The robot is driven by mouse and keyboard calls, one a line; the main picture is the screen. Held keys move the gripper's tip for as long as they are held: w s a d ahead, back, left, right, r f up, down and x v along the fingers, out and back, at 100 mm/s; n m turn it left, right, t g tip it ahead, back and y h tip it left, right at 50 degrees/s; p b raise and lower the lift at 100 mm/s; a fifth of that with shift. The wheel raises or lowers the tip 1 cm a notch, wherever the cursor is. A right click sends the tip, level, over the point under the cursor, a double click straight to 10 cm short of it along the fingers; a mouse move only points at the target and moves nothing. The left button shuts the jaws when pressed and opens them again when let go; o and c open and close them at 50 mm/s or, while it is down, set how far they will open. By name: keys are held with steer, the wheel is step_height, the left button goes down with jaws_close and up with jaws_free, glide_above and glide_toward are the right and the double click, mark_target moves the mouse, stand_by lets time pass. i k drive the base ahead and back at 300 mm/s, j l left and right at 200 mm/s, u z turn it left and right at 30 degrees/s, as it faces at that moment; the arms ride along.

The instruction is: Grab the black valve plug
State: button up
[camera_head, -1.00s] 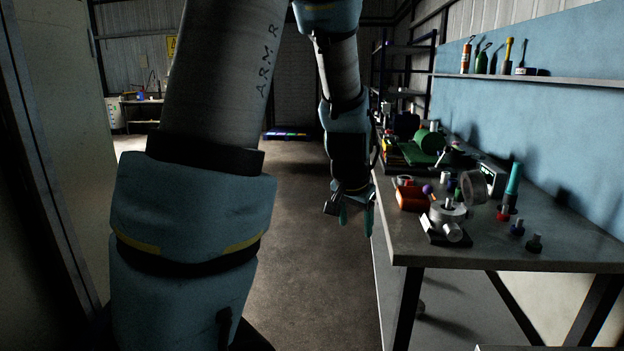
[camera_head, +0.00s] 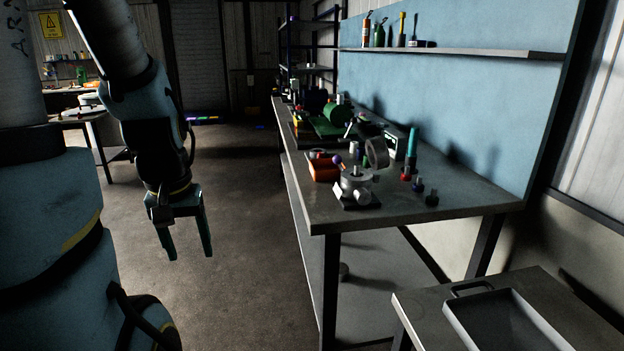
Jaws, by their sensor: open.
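A small dark plug (camera_head: 431,198), which looks black, stands upright on the grey workbench (camera_head: 460,196) near its front right part. It is the nearest in a short row with a blue plug (camera_head: 418,186) and a red-based one (camera_head: 406,174). My gripper (camera_head: 190,254) hangs in the air left of the workbench, over the floor. Its two teal fingers point down, spread apart and empty, well away from the plugs.
A metal valve body (camera_head: 355,188) stands left of the plugs, by a red box (camera_head: 323,170). A teal cylinder (camera_head: 412,142) stands behind. A grey tray (camera_head: 505,322) lies on a lower table at front right. The floor left of the workbench is clear.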

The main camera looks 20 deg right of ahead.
mark_target(356, 173)
steer(key=i+l+z, duration=0.1)
steer(key=i+z, duration=0.2)
steer(key=i, duration=0.45)
steer(key=i+j+z, duration=0.1)
steer(key=i+z, duration=0.2)
steer(key=i, duration=0.45)
